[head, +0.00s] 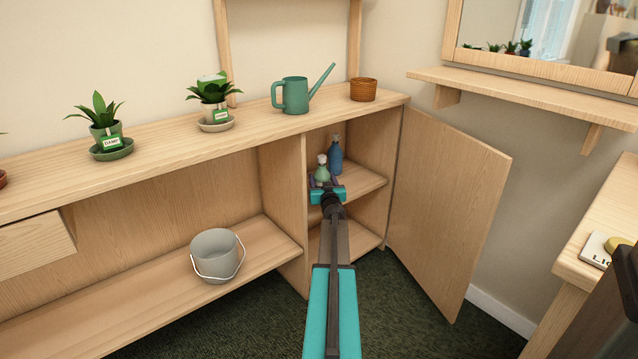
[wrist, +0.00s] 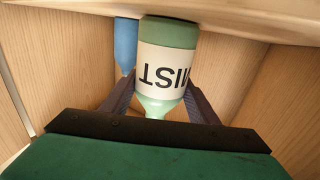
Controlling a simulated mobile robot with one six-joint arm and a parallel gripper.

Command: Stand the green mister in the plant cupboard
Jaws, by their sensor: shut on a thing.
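The green mister (head: 322,172) is upright inside the open plant cupboard, above its middle shelf (head: 366,184). My gripper (head: 326,194) reaches in from the front and is shut on it. In the wrist view, which is upside down, the fingers (wrist: 160,100) lie on both sides of the green mister (wrist: 168,65), and its white label reads MIST. Its base is at or very near the shelf board (wrist: 240,20); I cannot tell if it touches. A blue bottle (head: 335,156) stands behind it, slightly right; it also shows in the wrist view (wrist: 125,45).
The cupboard door (head: 446,205) is swung open to the right. A grey bucket (head: 215,256) sits on the low shelf to the left. A table edge (head: 600,225) is at right.

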